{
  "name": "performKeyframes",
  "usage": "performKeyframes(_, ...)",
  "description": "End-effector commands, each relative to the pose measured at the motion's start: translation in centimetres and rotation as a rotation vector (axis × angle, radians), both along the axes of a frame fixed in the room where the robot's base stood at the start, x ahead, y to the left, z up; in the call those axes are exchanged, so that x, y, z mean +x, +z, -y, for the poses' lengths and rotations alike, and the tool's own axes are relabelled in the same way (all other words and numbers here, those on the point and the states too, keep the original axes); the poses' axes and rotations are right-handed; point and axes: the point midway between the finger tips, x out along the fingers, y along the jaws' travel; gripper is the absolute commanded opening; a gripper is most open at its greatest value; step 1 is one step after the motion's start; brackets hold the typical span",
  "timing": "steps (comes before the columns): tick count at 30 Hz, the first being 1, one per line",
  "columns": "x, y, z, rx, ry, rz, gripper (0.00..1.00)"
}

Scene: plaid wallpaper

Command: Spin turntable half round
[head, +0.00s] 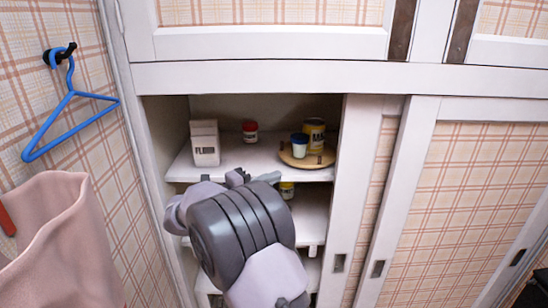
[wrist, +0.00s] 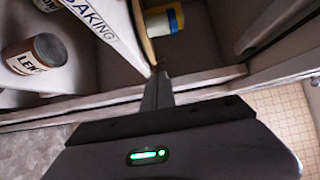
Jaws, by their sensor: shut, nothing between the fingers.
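The turntable (head: 322,160) is a round tan wooden disc on the upper shelf, at the right side of the open cupboard in the head view. It carries a yellow tin (head: 315,132), a small white cup with a blue top (head: 299,146) and short brown pegs at its rim. My gripper (wrist: 161,78) is shut and empty in the wrist view. Its tips are close to a tan edge (wrist: 144,35), but I cannot tell whether they touch it or whether it is the turntable. In the head view my arm hides most of the gripper, below and left of the turntable.
A flour carton (head: 206,150) and a red-lidded jar (head: 250,132) stand left on the upper shelf. A yellow container (head: 287,190) is below. The cupboard's right upright (head: 350,190) is close beside the turntable.

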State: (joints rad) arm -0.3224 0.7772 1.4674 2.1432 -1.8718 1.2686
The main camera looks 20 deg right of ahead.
Motion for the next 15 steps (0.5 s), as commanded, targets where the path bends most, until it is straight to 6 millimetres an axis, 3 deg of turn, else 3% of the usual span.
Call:
performKeyframes(5,0.6,-0.4,2.4,0.005,-0.011,0.003,0.0)
performKeyframes(15,3.2,-0.5,9.4,0.006,-0.01,0.002,0.0)
